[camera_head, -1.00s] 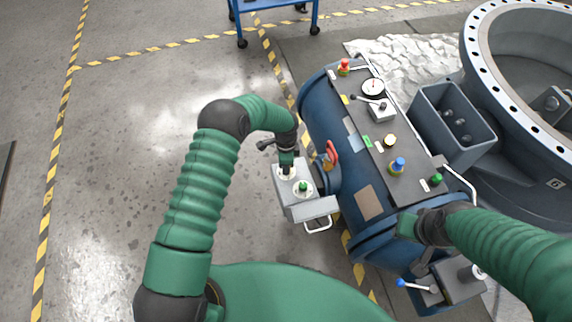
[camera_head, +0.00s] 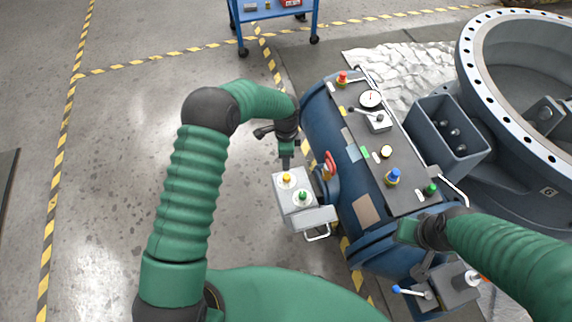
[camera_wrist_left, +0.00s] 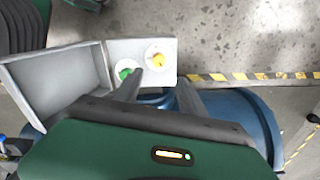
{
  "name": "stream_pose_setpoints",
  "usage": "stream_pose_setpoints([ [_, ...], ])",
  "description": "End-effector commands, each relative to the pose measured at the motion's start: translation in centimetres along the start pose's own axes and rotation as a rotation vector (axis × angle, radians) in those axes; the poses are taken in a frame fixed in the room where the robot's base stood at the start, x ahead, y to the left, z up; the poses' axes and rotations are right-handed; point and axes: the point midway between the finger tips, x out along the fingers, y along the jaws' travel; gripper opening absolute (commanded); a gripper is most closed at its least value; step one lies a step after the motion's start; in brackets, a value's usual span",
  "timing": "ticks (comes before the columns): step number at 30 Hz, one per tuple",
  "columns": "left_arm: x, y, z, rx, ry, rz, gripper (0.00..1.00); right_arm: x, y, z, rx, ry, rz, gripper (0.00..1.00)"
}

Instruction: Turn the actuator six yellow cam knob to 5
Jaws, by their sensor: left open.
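The yellow cam knob (camera_head: 287,177) sits on a pale round dial on top of a light grey box (camera_head: 292,205). A green knob (camera_head: 303,196) sits on a second dial beside it. My left gripper (camera_head: 286,163) is just beyond the yellow knob, pointing down, apart from it. In the left wrist view the yellow knob (camera_wrist_left: 158,60) is in the clear ahead of the open fingers (camera_wrist_left: 158,90), and one finger reaches close to the green knob (camera_wrist_left: 125,73). The dial numbers are too small to read. My right gripper (camera_head: 408,228) is over the blue cylinder's near end; its fingers are not clear.
A blue-tipped lever (camera_head: 398,290) is at lower right. The floor at left is clear.

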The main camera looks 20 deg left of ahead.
Motion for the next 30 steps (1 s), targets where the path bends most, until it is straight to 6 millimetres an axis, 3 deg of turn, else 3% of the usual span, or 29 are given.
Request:
stream_pose_setpoints([
  [1, -1.8, -0.1, 0.0, 0.0, 0.0, -0.001, 0.48, -0.8, 0.0, -0.2, 0.0, 0.0, 0.0, 0.32],
  [3, -3.1, 0.0, 0.0, -0.001, 0.001, 0.0, 0.48, -1.1, 0.0, -0.3, 0.0, 0.0, 0.0, 0.32],
  [7, -4.7, 0.0, 0.0, -0.001, 0.0, 0.002, 0.48, -1.4, 0.0, -0.3, 0.0, 0.0, 0.0, 0.32],
  [23, -5.1, 0.1, 0.0, -0.004, 0.0, 0.0, 0.48, -1.4, 0.0, -0.3, 0.0, 0.0, 0.0, 0.32],
  [26, -6.5, 1.0, 0.2, -0.06, 0.0, -0.014, 0.48, -1.4, 0.0, -0.3, 0.0, 0.0, 0.0, 0.32],
  [30, -11.0, 5.2, 2.0, -0.316, 0.014, -0.065, 0.48, -1.4, 0.0, -0.3, 0.0, 0.0, 0.0, 0.32],
])
